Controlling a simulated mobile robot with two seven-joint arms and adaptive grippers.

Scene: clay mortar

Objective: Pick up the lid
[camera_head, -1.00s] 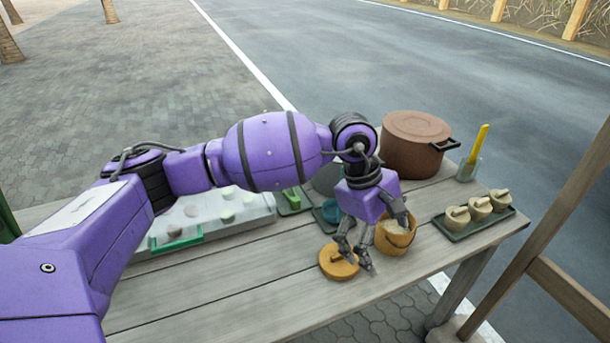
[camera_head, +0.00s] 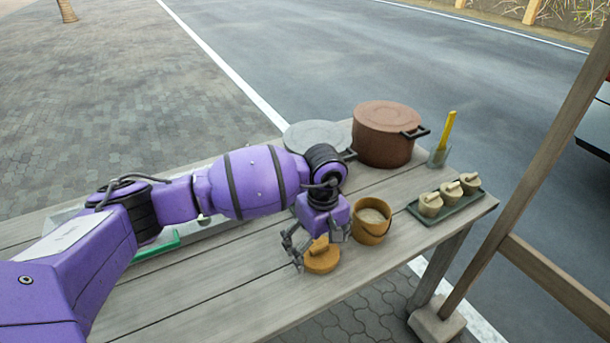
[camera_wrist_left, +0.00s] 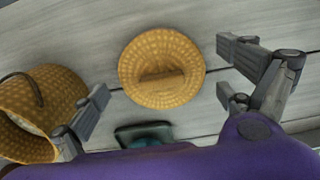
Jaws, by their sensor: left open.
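The lid (camera_head: 322,262) is a round, tan-orange woven disc with a bar handle across its top. It lies flat on the wooden table, beside a matching basket (camera_head: 371,222) that stands open with pale contents. My left gripper (camera_head: 318,250) is open above the lid, its fingers partly covering it in the head view. In the left wrist view the lid (camera_wrist_left: 161,68) lies between the spread fingers, apart from them, and the basket (camera_wrist_left: 30,115) is at the left. My right gripper is not in view.
A brown lidded pot (camera_head: 388,135) and a grey round pan (camera_head: 318,137) stand behind. A dark tray (camera_head: 462,205) with several small lidded pots is at the right, near a cup (camera_head: 438,155) with a yellow-handled tool. The table front (camera_head: 200,310) is clear.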

